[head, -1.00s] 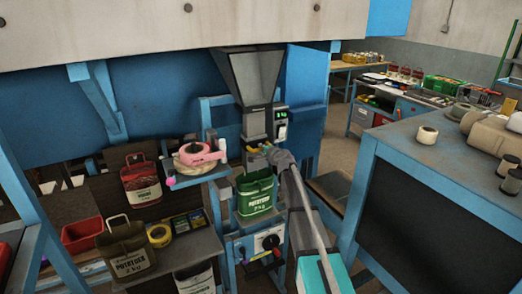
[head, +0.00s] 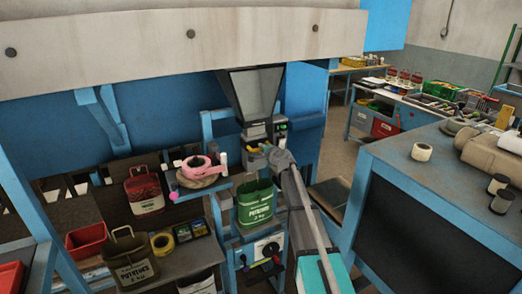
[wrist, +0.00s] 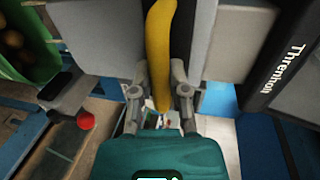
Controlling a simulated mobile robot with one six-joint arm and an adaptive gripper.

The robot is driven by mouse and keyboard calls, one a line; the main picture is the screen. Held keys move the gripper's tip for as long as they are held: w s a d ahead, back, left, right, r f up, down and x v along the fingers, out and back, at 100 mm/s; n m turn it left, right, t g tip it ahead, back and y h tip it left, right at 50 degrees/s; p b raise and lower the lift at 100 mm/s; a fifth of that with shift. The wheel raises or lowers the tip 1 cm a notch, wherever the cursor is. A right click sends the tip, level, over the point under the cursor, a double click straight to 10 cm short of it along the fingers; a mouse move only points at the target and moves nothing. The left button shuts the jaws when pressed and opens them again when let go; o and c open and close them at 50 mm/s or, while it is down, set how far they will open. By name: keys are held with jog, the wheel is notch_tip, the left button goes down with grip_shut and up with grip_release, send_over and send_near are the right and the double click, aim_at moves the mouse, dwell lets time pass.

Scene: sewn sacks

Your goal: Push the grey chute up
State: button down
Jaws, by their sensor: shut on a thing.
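The grey chute (head: 257,133) hangs under the grey metal hopper (head: 256,90) in the head view. A yellow bar (wrist: 160,50) is on its front; in the wrist view it runs between my fingers. My gripper (head: 264,153) is shut on this yellow bar, just below the hopper's neck. It also shows in the wrist view (wrist: 160,98), one finger on each side of the bar. The green potato sack (head: 255,203) hangs upright below the chute, with a gap between them. My gripper hides part of the chute's lower end.
A pink tape dispenser (head: 196,165) stands on a ledge to the left. The blue-framed bench (head: 400,165) stands at the right.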

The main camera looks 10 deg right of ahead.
aim_at(257, 137)
jog(key=shift+r+p, duration=1.95)
jog(key=shift+r, duration=0.4)
jog(key=shift+w, duration=0.2)
jog(key=c, duration=0.6)
grip_release()
jog(key=shift+s+r, duration=0.1)
jog(key=shift+s, duration=0.15)
